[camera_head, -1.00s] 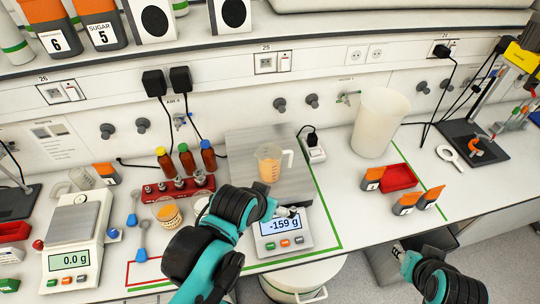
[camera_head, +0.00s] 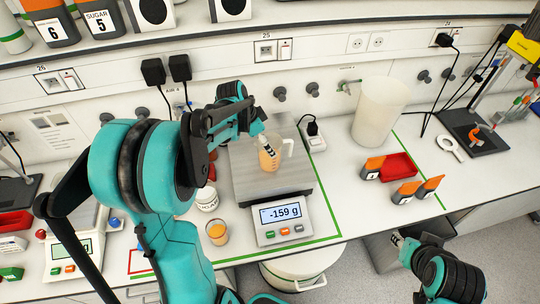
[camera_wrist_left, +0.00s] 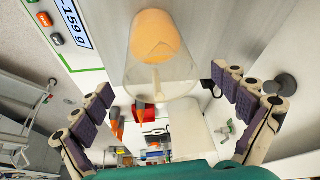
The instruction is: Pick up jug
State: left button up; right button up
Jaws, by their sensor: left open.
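A clear jug with orange juice in it and a handle on its right side (camera_head: 268,158) stands upright on the metal plate of a scale (camera_head: 245,188) that reads -159 g. My left gripper (camera_head: 263,140) reaches in from the left and is at the jug's upper left side. In the left wrist view the jug (camera_wrist_left: 160,62) is ahead of the open left gripper (camera_wrist_left: 160,84), between the lines of its two spread fingers. I cannot tell whether a finger touches it. My right gripper (camera_head: 398,240) is low at the bottom right, away from the jug; its jaws are unclear.
A tall white beaker (camera_head: 378,112) stands behind to the right. A red tray (camera_head: 400,164) and orange-topped containers (camera_head: 406,193) are right of the scale. A small cup of juice (camera_head: 217,234) is in front left. My left arm hides much of the left bench.

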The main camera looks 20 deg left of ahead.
aim_at(267, 164)
pick_arm(q)
jog(key=shift+w+f, duration=0.25)
jog(key=shift+f, duration=0.4)
jog(key=x, duration=0.7)
jog(key=shift+s+d+b, duration=0.1)
jog(key=shift+b, duration=0.2)
jog(key=shift+s+r, duration=0.1)
jog(key=c, duration=1.7)
jog(key=shift+o, duration=0.2)
